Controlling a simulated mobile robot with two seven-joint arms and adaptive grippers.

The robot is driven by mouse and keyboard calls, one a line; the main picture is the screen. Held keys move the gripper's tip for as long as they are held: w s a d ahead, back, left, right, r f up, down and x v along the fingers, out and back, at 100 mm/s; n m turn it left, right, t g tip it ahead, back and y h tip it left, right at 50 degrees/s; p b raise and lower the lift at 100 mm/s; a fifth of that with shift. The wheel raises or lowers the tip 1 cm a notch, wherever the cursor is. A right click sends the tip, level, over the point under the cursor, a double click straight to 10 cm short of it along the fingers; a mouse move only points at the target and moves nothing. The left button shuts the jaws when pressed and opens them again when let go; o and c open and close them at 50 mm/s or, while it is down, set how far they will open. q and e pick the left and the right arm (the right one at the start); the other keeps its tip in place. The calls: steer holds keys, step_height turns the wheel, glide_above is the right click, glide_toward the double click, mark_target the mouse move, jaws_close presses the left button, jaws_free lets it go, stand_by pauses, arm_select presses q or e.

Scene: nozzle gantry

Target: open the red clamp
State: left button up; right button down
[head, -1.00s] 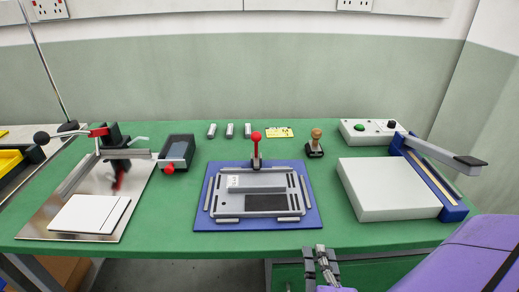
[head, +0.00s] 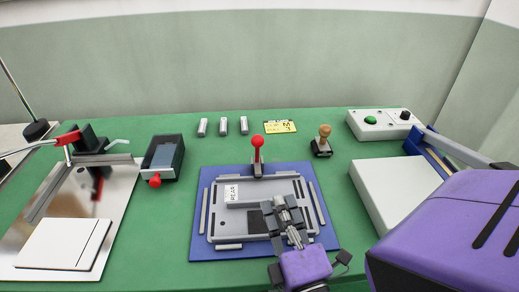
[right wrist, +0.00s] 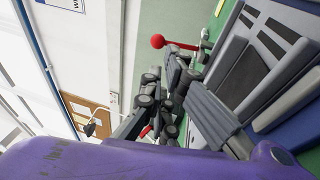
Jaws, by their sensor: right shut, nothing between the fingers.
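A clamp with a red ball-topped handle (head: 257,144) stands upright at the back edge of the fixture on the blue plate (head: 202,238). Its red ball and red rod also show in the right wrist view (right wrist: 158,41). My right gripper (head: 283,213) is shut and empty. In the head view it is over the front right part of the grey fixture (head: 225,225), in front of the red handle and apart from it. The gripper hides part of the fixture. My left gripper is not in view.
A stand with a red part (head: 68,138) and a metal plate is at left, beside a dark box with a red knob (head: 155,180). Small metal pieces (head: 223,125), a yellow card (head: 280,127) and a wooden-handled stamp (head: 323,140) lie behind. A white block (head: 395,195) is at right.

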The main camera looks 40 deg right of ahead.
steer(key=shift+s+r, duration=0.1)
steer(key=shift+s, duration=0.1)
steer(key=p, duration=0.3)
glide_toward(259, 147)
steer(key=p+x, duration=0.2)
steer(key=x, duration=0.4)
steer(key=shift+r, duration=0.2)
steer(key=shift+w+d, duration=0.2)
steer(key=shift+w, duration=0.15)
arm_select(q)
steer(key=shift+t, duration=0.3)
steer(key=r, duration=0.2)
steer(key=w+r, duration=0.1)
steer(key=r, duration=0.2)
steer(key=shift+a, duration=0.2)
arm_select(e)
steer(key=shift+f, duration=0.15)
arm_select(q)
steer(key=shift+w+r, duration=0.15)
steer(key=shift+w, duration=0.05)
